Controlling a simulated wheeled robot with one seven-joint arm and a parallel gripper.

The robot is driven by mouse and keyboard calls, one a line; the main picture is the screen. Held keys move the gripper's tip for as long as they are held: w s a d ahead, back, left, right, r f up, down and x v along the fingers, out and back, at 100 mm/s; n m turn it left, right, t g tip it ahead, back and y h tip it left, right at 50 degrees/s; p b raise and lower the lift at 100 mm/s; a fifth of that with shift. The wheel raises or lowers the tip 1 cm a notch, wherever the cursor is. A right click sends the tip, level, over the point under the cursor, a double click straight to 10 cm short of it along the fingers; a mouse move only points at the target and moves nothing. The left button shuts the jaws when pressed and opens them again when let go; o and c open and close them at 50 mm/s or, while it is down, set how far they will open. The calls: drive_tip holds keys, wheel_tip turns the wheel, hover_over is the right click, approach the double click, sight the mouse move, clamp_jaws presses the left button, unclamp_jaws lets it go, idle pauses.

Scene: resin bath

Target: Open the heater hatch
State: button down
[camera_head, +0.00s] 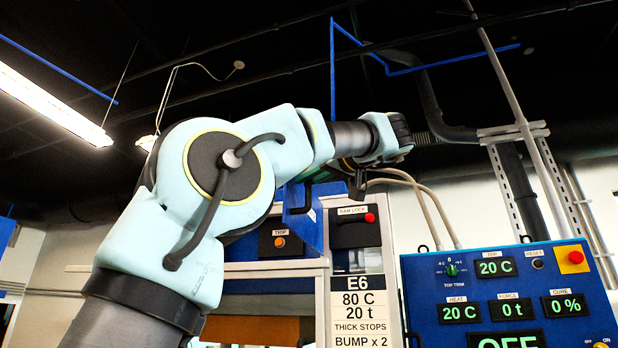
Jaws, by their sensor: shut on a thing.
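A blue panel (314,226), which looks like the heater hatch, stands at the upper front of the press, left of the RAM LOCK box. It appears angled out from the front, and a dark bar-like handle (297,209) shows at its left side. My arm reaches across from the lower left, and my gripper (355,187) is by the top right of the blue panel. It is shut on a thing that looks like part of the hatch. The exact contact is small, dark and partly hidden by my wrist.
A TRIP box (280,243) with an orange button is left of the panel. A RAM LOCK box (355,233) with a red button is right. A blue control console (510,300) stands at right. Hoses run behind my wrist.

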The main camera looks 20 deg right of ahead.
drive_tip(key=shift+r, duration=0.1)
drive_tip(key=c, duration=0.8)
unclamp_jaws()
drive_tip(key=shift+w, duration=0.1)
drive_tip(key=b+v, duration=0.1)
drive_tip(key=v, duration=1)
drive_tip(key=shift+b, duration=0.3)
drive_tip(key=shift+w, duration=0.1)
